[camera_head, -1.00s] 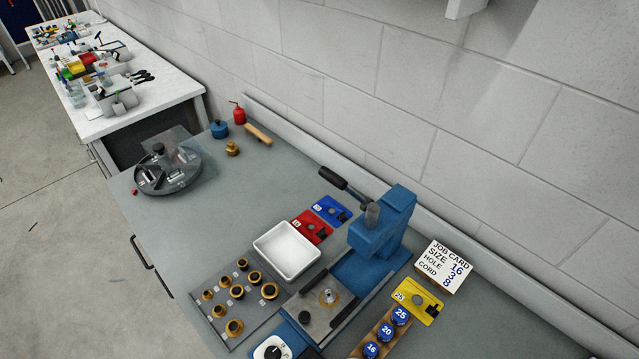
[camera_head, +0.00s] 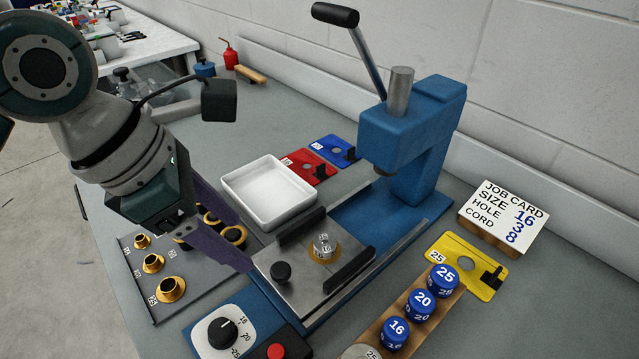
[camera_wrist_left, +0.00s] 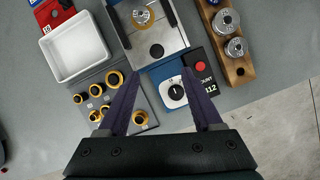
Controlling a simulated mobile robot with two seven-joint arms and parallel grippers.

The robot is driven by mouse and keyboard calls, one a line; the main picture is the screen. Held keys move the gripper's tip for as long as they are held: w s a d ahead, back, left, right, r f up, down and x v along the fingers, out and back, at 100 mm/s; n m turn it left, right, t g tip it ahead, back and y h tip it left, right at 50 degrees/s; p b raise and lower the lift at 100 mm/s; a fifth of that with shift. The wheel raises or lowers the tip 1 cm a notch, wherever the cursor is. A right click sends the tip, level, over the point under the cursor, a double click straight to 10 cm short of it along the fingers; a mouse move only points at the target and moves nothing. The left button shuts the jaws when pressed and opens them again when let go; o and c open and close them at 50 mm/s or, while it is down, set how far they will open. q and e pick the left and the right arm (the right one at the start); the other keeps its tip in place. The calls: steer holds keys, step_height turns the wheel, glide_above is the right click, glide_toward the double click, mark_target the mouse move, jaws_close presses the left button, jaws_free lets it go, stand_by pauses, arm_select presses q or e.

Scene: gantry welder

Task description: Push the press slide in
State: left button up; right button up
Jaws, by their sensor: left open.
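The press slide (camera_head: 300,285) is a flat metal plate on the blue press base, drawn out to the front of the ram. It bears a black knob (camera_head: 281,272), two black bars and a gold ring with a small metal piece (camera_head: 324,245). The blue press (camera_head: 405,135) stands behind it with its lever raised. My left gripper (camera_head: 240,250) is open, its purple fingers by the slide's front left edge. In the left wrist view the slide (camera_wrist_left: 152,32) and knob (camera_wrist_left: 157,50) lie ahead of the open fingertips (camera_wrist_left: 160,76). No contact can be made out. My right gripper is out of view.
A white tray (camera_head: 233,203) is left of the slide, and a panel of gold rings (camera_head: 132,272) lies below the left arm. A dial box (camera_head: 205,342) with a red button is in front. A wooden rack of blue-topped dies (camera_head: 452,297) and a yellow plate (camera_head: 490,262) are at right.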

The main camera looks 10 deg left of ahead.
mark_target(279, 270)
arm_select(q)
steer(key=shift+n, duration=0.7)
steer(key=b+x, duration=0.1)
steer(key=x, duration=0.2)
steer(key=b+x, duration=0.1)
steer(key=x, duration=0.3)
steer(key=b+x, duration=0.1)
steer(key=x, duration=0.3)
steer(key=shift+w+a, duration=0.15)
steer(key=shift+w, duration=0.2)
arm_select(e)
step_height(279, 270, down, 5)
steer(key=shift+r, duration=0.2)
arm_select(q)
jaws_close()
